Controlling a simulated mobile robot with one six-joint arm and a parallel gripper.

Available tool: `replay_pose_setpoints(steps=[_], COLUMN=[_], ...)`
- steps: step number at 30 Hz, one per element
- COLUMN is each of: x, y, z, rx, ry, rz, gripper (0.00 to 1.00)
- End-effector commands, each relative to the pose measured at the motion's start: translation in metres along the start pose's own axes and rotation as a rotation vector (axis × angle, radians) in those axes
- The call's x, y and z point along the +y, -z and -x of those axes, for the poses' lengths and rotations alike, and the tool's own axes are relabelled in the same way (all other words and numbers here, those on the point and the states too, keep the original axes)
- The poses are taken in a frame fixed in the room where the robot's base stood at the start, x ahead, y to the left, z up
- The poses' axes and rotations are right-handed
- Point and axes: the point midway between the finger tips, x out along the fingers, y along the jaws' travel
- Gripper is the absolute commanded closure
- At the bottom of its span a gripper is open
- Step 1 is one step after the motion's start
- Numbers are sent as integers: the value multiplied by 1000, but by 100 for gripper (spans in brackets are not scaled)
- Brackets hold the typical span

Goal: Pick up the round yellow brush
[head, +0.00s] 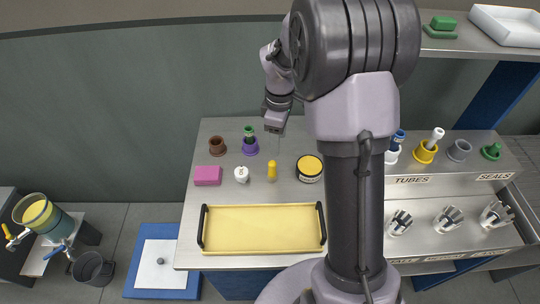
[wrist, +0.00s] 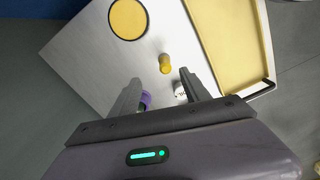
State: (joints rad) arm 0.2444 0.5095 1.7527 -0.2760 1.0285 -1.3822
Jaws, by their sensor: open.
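A small upright yellow piece (head: 272,171) with a rounded top stands on the metal table; it looks like the round yellow brush, though its bristles cannot be made out. It also shows in the wrist view (wrist: 165,63), just beyond my fingertips and roughly in line with the gap. A wide round yellow-topped thing (head: 309,168) with a dark, lettered side stands to its right; it shows at the top left of the wrist view (wrist: 128,18). My gripper (wrist: 160,80) is open and empty, above the table's back edge in the head view (head: 274,124).
A white round piece (head: 241,174), a pink block (head: 207,175), a brown cup (head: 217,146) and a purple holder (head: 250,147) with a green piece stand left of the yellow piece. A yellow tray (head: 262,240) with dark handles lies in front. A tube rack (head: 440,180) stands right.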

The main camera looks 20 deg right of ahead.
Motion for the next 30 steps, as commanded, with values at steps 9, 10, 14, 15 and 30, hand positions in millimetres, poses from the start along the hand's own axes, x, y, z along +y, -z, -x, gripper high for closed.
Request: replay_pose_setpoints(steps=[9,10,14,15,30], x=[-1,-1,-1,-2,-4], y=[1,1,2,4,14], z=[-93,-97,-105,-110,-153], rx=[0,0,0,0,1], ry=[2,1,0,0,-1], rz=[-2,-1,-2,-1,-3], gripper=[45,45,45,45,55])
